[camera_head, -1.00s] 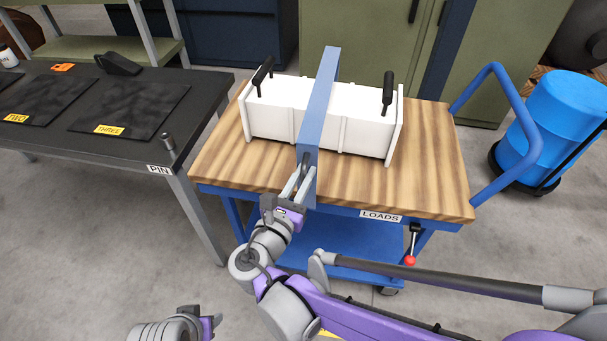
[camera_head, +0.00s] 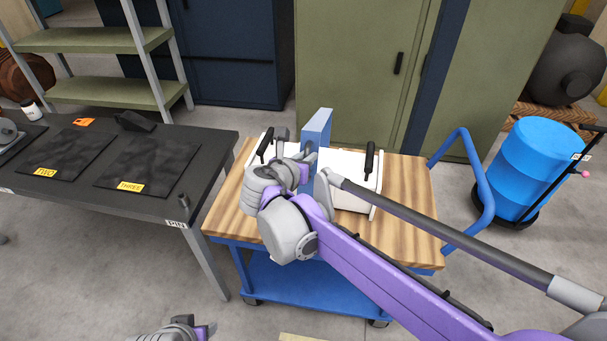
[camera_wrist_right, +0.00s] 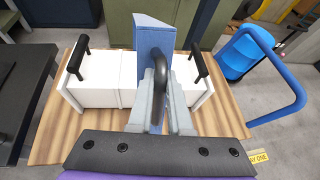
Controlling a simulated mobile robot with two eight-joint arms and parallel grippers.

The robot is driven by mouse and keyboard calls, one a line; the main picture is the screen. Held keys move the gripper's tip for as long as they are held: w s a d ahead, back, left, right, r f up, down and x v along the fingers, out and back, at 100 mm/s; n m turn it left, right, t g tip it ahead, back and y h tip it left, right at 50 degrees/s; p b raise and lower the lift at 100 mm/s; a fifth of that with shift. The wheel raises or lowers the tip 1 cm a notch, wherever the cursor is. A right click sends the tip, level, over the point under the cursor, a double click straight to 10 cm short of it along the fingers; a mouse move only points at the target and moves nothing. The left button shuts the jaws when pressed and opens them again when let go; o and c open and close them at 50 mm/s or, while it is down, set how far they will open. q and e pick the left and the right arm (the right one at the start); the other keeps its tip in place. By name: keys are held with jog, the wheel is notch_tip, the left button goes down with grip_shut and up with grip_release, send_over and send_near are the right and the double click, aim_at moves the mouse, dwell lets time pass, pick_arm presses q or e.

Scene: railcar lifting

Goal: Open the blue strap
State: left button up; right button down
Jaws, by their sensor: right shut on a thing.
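The blue strap (camera_head: 316,130) is at the middle of the white box (camera_head: 350,194) and stands up above the box's top. It also shows in the right wrist view (camera_wrist_right: 152,38), with a dark curved handle (camera_wrist_right: 161,68) on it. My right gripper (camera_head: 306,158) is at the strap, shut on this handle; its two grey fingers (camera_wrist_right: 158,85) lie on either side of it in the wrist view. My arm hides much of the box and the strap's lower part in the head view. My left gripper (camera_head: 205,329) is partly visible at the bottom edge, away from the strap; its jaws are unclear.
The box has black handles at both ends and stands on a wooden-topped blue cart (camera_head: 405,220) with a push rail (camera_head: 484,185). A dark table (camera_head: 85,190) is at left, a blue drum (camera_head: 540,165) at right. Cabinets stand behind.

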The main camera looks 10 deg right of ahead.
aim_at(311, 131)
jog(key=shift+g+y, duration=0.3)
jog(key=shift+g, duration=0.4)
jog(key=w+r+p, duration=0.1)
jog(key=r, duration=0.1)
jog(key=w+d+r+p, duration=0.1)
jog(key=w+r, duration=0.2)
jog(key=shift+w+d+r+p, duration=0.3)
jog(key=shift+w+r+p, duration=0.1)
jog(key=shift+w+d+r+g+p, duration=0.2)
jog(key=shift+w+r+g+p, duration=0.1)
jog(key=shift+w+r, duration=0.3)
pick_arm(q)
notch_tip(311, 131, up, 6)
jog(key=w, duration=0.2)
jog(key=shift+t, duration=0.3)
pick_arm(e)
jog(key=shift+w+f, duration=0.1)
pick_arm(q)
jog(key=shift+f, duration=0.1)
